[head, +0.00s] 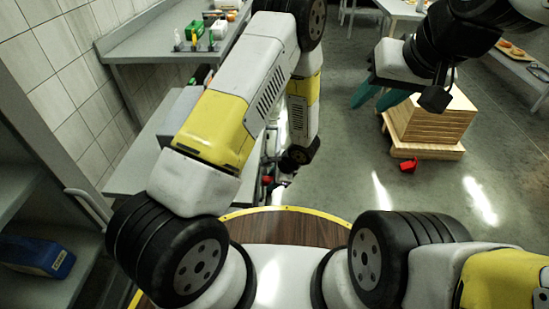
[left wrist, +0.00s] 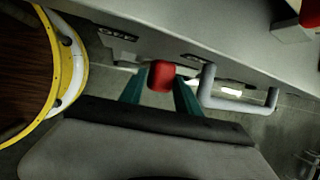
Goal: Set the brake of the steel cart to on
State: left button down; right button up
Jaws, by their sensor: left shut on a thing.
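In the left wrist view, a red brake knob (left wrist: 161,76) shows below the edge of the grey steel cart (left wrist: 190,32). My left gripper (left wrist: 160,88) has its teal fingers on either side of the knob and is shut on it. Small dark-marked labels (left wrist: 118,34) sit on the cart's side; I cannot read them. In the head view, my left arm hides most of the left gripper and the knob. My right gripper (head: 376,97) is open and empty, held in the air at the upper right.
A grey bar handle (left wrist: 238,103) stands just right of the knob. A wooden stack on a pallet (head: 430,120) stands at the right, with a red object (head: 408,166) on the floor before it. A counter (head: 170,45) runs along the tiled wall.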

pick_arm(q)
jog(key=shift+w+r, duration=0.1)
jog(key=shift+w, duration=0.15)
jog(key=c, duration=1)
grip_release()
jog(key=shift+c, duration=0.2)
jog(key=shift+s, duration=0.1)
jog(key=v, duration=0.7)
jog(key=shift+r, duration=0.3)
jog(key=shift+s+d, duration=0.1)
